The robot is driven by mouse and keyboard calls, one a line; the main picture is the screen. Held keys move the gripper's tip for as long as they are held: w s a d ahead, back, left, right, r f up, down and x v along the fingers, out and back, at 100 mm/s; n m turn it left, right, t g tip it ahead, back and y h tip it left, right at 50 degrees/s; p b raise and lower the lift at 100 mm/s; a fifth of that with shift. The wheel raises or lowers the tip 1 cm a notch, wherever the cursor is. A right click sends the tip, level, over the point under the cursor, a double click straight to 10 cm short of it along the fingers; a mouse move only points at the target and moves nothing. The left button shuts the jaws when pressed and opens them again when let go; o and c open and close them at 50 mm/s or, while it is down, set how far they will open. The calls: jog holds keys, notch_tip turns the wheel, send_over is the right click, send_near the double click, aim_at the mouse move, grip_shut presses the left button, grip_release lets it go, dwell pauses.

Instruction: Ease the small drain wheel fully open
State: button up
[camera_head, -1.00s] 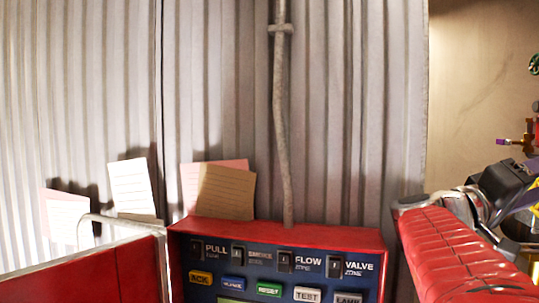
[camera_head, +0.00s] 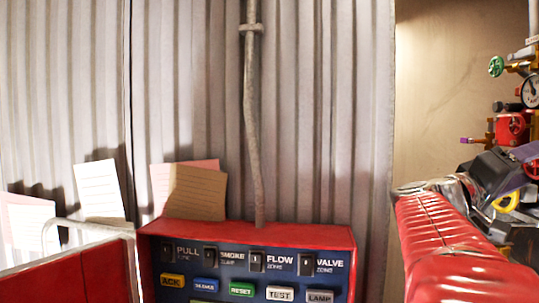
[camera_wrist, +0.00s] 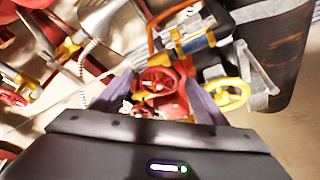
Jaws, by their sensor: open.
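Several handwheels are in view, and I cannot tell for sure which one is the small drain wheel. In the wrist view a red spoked wheel (camera_wrist: 160,80) shows between the two purple fingers of my gripper (camera_wrist: 158,96), which are apart with nothing held. I cannot tell how far ahead of the fingertips it is. A yellow wheel (camera_wrist: 231,95) lies just right of the right finger.
A pressure gauge (camera_head: 530,91) sits above the red wheel. A red alarm panel (camera_head: 250,235) with switches stands before the corrugated wall (camera_head: 320,120). In the wrist view a dark bucket-like container (camera_wrist: 285,50) is at the upper right, and more red pipework is at the left.

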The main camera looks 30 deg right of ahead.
jog(key=shift+x, duration=0.95)
jog(key=shift+c, duration=0.6)
jog(key=shift+f, duration=0.1)
jog(key=c, duration=0.9)
